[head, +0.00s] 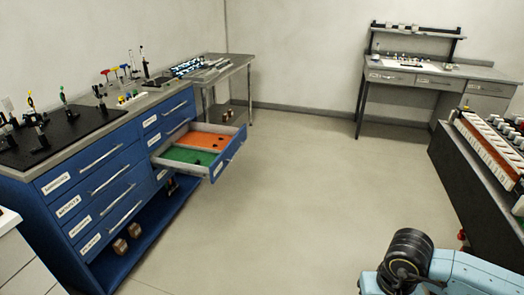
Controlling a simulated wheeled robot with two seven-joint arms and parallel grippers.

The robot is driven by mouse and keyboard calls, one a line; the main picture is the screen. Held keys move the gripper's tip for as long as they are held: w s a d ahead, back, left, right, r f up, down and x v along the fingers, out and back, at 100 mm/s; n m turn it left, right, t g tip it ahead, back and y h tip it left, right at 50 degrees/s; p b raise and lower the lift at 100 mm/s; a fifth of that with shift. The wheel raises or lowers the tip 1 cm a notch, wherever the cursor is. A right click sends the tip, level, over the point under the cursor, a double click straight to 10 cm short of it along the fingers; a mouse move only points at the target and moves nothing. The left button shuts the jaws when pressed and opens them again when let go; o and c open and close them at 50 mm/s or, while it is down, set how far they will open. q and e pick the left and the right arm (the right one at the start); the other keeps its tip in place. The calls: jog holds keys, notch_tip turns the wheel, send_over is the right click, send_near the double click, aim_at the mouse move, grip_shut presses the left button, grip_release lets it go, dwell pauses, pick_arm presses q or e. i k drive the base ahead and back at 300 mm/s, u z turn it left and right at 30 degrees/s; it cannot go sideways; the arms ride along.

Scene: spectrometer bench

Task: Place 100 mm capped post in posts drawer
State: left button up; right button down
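A drawer (226,158) of the blue cabinet is pulled out, with an orange section (200,139) and a green section (187,156) inside. A few small dark items lie on these sections, too small to identify. The drawer's label is too small to read, so I cannot tell if it is the posts drawer. I cannot pick out the 100 mm capped post; several small upright parts stand on the cabinet top. Neither gripper is in view. Part of my arm shows at the bottom right, well away from the drawer.
The blue cabinet (133,162) has other drawers, shut, and an open bottom shelf. A black board (60,136) with optical parts lies on top. A steel table (233,66) stands beyond it, a desk (412,79) at the back, and a dark bench (465,180) at right. The middle floor is clear.

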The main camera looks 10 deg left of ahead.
aim_at(193, 160)
jog(key=u, duration=0.5)
jog(key=i, duration=1.85)
jog(key=u, duration=0.7)
jog(key=i, duration=1.6)
jog(key=u, duration=0.2)
